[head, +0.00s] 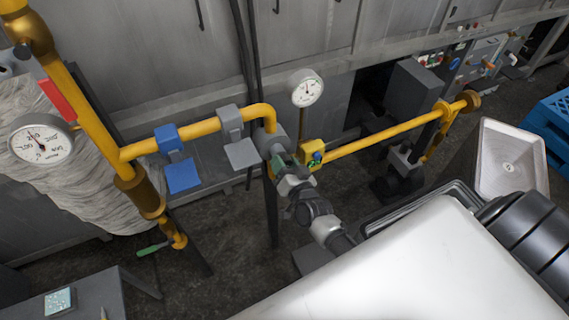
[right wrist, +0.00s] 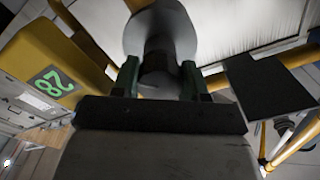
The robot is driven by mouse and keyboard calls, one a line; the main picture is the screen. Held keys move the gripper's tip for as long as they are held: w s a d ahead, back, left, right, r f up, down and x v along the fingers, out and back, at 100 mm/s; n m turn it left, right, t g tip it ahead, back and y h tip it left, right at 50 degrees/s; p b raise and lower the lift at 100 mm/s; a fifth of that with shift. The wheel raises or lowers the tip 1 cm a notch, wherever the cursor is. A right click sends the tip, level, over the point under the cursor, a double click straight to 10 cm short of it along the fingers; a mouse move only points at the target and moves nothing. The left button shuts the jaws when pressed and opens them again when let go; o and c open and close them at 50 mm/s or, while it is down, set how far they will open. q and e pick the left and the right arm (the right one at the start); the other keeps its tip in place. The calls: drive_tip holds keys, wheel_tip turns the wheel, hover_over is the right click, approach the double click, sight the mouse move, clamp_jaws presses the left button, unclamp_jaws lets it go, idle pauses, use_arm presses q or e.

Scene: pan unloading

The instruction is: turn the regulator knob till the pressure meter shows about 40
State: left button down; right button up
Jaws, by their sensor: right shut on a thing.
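A grey regulator (head: 272,138) sits in the yellow pipe line. Its dark knob (right wrist: 157,66) is between the green fingers of my right gripper (right wrist: 158,82), which is shut on it. In the head view, my right gripper (head: 281,168) reaches the regulator from below and hides most of the knob. A round white pressure meter (head: 306,88) stands above and right of the regulator. Its dark needle points roughly upward; the numbers are too small to read. My left gripper is not in view.
A second round gauge (head: 40,138) is at the far left. A yellow box marked 28 (right wrist: 61,78) is close beside my gripper in the wrist view. Blue (head: 182,175) and grey (head: 241,152) valve handles are left of the regulator. A pale tray (head: 508,160) is at right.

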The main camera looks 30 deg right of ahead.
drive_tip(key=m+b, duration=0.1)
drive_tip(key=m, duration=0.4)
drive_tip(key=shift+m, duration=0.3)
drive_tip(key=m+b, duration=0.1)
drive_tip(key=m, duration=0.4)
drive_tip(key=shift+m, duration=0.3)
drive_tip(key=o, duration=0.9)
drive_tip(key=s, duration=0.3)
drive_tip(key=s+b, duration=0.1)
drive_tip(key=s, duration=0.3)
drive_tip(key=s+b, duration=0.1)
drive_tip(key=s, duration=0.3)
drive_tip(key=shift+a, duration=0.3)
drive_tip(key=shift+w, duration=0.1)
